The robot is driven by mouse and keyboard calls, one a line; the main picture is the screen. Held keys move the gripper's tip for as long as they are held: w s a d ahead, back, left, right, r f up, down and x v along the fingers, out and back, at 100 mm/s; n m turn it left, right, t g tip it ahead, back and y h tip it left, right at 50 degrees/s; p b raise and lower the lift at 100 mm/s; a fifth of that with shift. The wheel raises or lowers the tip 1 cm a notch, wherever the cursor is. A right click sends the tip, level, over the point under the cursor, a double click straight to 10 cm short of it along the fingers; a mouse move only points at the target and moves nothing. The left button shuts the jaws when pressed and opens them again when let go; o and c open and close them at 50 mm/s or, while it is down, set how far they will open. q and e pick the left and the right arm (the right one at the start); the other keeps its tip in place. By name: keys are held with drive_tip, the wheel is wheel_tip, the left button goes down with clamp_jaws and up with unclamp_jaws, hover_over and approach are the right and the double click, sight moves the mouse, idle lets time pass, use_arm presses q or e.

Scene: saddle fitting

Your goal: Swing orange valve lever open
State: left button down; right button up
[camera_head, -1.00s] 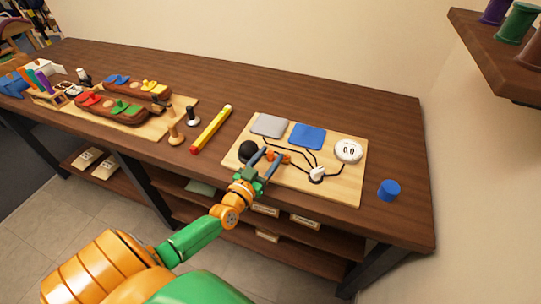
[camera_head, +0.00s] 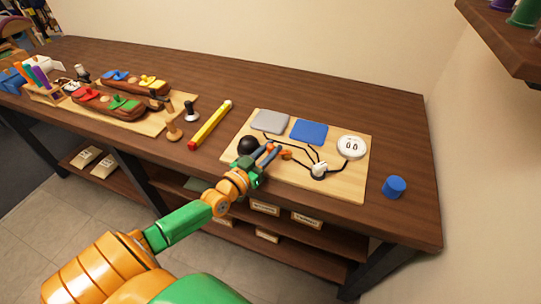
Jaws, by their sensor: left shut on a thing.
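The orange valve lever (camera_head: 286,154) is a small piece near the middle of the light wooden board (camera_head: 338,187) on the bench. Its inner part is hidden by my fingers. My left gripper (camera_head: 273,152) reaches in from the lower left, low over the board, with its blue-grey fingers close together. It is shut on the orange lever. The lever's exact angle is too small to tell. My right gripper does not show.
The board also carries a black ball (camera_head: 248,146), a grey pad (camera_head: 270,121), a blue pad (camera_head: 309,131), a white gauge (camera_head: 351,147) and a white fitting (camera_head: 319,170) with black lines. A blue cylinder (camera_head: 394,187) stands right; a yellow stick (camera_head: 210,125) lies left.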

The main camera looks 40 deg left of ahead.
use_arm(q)
drive_tip(key=c, duration=0.7)
unclamp_jaws()
drive_tip(key=shift+w, duration=0.1)
drive_tip(key=s+p, duration=0.1)
drive_tip(key=s, duration=0.6)
drive_tip(key=shift+s+a, duration=0.1)
drive_tip(key=shift+a, duration=0.1)
drive_tip(key=shift+f, duration=0.1)
